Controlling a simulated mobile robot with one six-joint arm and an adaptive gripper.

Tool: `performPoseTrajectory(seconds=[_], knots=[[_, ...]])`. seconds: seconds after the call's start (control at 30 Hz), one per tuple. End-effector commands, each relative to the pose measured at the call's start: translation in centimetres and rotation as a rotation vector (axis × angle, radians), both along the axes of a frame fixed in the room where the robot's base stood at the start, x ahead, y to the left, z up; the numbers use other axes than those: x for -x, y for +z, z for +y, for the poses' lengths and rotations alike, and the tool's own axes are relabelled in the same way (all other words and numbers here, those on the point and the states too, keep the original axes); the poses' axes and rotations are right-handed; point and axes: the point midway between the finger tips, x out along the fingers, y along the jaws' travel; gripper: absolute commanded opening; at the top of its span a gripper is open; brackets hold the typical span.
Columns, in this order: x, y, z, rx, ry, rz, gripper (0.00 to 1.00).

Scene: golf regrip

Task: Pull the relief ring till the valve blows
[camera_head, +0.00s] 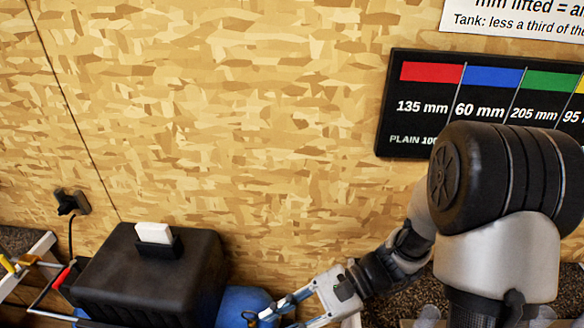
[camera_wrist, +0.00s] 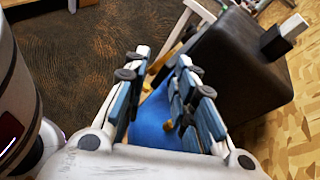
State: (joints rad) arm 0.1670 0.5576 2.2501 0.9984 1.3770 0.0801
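The compressor has a black cover (camera_head: 135,285) and a blue tank (camera_head: 238,301) under it, at the bottom left of the head view. The blue tank also shows between my fingers in the wrist view (camera_wrist: 150,128). A small dark loop (camera_head: 249,315) lies against the tank by my fingertips; it may be the relief ring, but it is too small to be sure. A small brass-coloured bit (camera_wrist: 168,125) shows between the fingers in the wrist view. My gripper (camera_head: 274,309) is open, its fingers apart, beside the tank. I see nothing clearly held.
A white block (camera_head: 154,233) sits in a holder on the cover. A red part (camera_head: 62,278) is on its left side. A cord runs to a wall socket (camera_head: 71,202). A black colour chart (camera_head: 480,105) hangs on the chipboard wall. Dark floor (camera_wrist: 70,60) lies left of the compressor in the wrist view.

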Motion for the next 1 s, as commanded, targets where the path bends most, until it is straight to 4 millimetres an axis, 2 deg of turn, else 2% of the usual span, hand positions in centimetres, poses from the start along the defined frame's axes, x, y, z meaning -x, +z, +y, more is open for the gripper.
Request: performPoseTrajectory(seconds=[0.1,0.4,0.6,0.8,1.0], knots=[[2.0,1.9,-1.1,0.105,0.117,-0.153,0.25],[5.7,4.9,-5.4,0.39,0.376,-0.53,0.25],[6.8,6.8,-9.0,0.598,0.52,-0.787,0.25],[7.2,9.2,-12.6,0.817,0.638,-1.043,0.25],[7.2,11.4,-15.2,0.986,0.712,-1.222,0.25]])
